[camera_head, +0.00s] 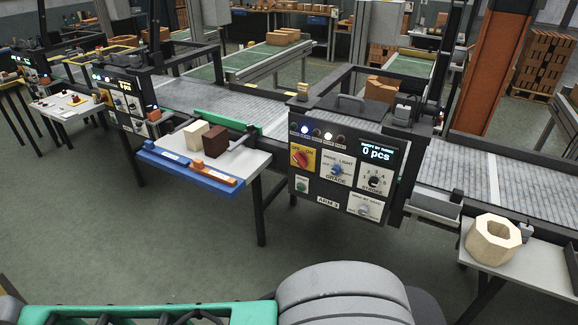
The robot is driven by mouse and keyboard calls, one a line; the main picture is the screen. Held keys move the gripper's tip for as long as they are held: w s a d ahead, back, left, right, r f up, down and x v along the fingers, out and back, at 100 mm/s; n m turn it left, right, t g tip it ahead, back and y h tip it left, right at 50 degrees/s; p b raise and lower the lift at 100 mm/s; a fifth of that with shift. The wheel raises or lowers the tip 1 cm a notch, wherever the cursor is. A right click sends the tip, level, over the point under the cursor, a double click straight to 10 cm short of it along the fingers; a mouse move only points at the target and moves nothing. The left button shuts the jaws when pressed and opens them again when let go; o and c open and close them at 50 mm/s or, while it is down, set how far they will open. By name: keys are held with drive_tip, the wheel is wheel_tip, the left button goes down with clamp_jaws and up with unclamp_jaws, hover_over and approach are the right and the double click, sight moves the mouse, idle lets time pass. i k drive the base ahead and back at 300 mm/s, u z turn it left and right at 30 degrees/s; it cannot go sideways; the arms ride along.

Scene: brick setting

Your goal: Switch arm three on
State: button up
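The arm three control panel (345,165) is a dark box at the conveyor's front edge, right of centre, with a label (328,200) reading "ARM 3". At its left is a red rotary switch (301,157) on a yellow plate marked OFF and ON. The handle is too small to read its position surely. The display (376,153) reads "0 pcs". Of the row of small lamps (317,132) above, the left ones glow bluish white and the right ones look dark. A green button (300,185) and several grey knobs share the panel. My gripper is not in view.
A side table (258,162) with pale and dark brown blocks and a blue-edged front stands left of the panel. At right, a table (540,265) holds a pale hollow block (492,240). Another panel (125,100) stands farther left. The floor (210,240) before the panel is clear.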

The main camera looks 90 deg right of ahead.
sight(301, 159)
drive_tip(key=z, duration=0.6)
drive_tip(key=i, duration=0.75)
drive_tip(key=z, duration=1.3)
drive_tip(key=i, duration=0.4)
drive_tip(key=z, duration=0.35)
